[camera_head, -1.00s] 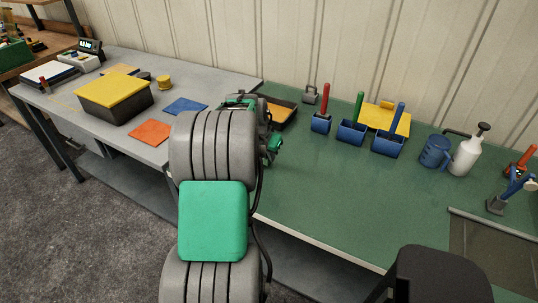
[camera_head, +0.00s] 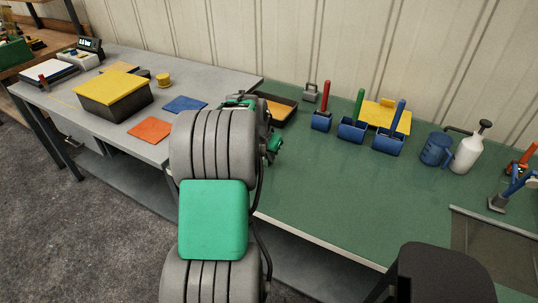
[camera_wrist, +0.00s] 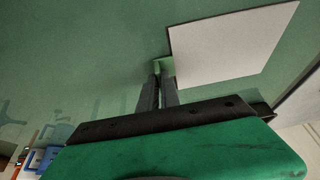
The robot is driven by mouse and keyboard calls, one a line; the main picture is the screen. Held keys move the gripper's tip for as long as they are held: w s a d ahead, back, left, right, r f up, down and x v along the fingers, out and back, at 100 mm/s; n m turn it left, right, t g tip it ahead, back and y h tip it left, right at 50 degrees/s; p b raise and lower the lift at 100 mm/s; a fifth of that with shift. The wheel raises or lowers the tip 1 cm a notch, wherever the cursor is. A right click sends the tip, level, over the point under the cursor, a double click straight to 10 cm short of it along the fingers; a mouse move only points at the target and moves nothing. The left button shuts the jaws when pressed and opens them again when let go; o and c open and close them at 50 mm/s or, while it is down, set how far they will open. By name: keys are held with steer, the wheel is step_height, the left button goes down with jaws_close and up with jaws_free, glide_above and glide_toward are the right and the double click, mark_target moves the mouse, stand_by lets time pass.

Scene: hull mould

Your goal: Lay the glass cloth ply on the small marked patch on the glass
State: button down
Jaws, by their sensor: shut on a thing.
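In the wrist view my gripper (camera_wrist: 161,76) is shut at the corner of a pale, flat, four-sided sheet (camera_wrist: 235,45), which looks like the glass cloth ply. A small green piece shows at the fingertips beside that corner. The sheet extends to the right of the fingers, over a green surface. In the head view my own arm hides the gripper and the sheet. A dark glass-like panel (camera_head: 492,245) lies at the right of the green bench. I cannot make out a marked patch on it.
The green bench (camera_head: 330,205) is clear in the middle. Blue holders with coloured handles (camera_head: 352,130), a blue mug (camera_head: 435,150) and a white pump bottle (camera_head: 467,152) stand along its back. A grey table (camera_head: 215,85) at left bears a yellow-lidded box (camera_head: 113,95). A dark chair-like shape (camera_head: 430,275) is in front.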

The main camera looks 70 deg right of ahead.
stand_by(0.3)
steer(key=c, duration=0.9)
jaws_free()
steer(key=shift+c, duration=0.2)
steer(key=shift+r+p, duration=2.05)
steer(key=shift+r, duration=1.5)
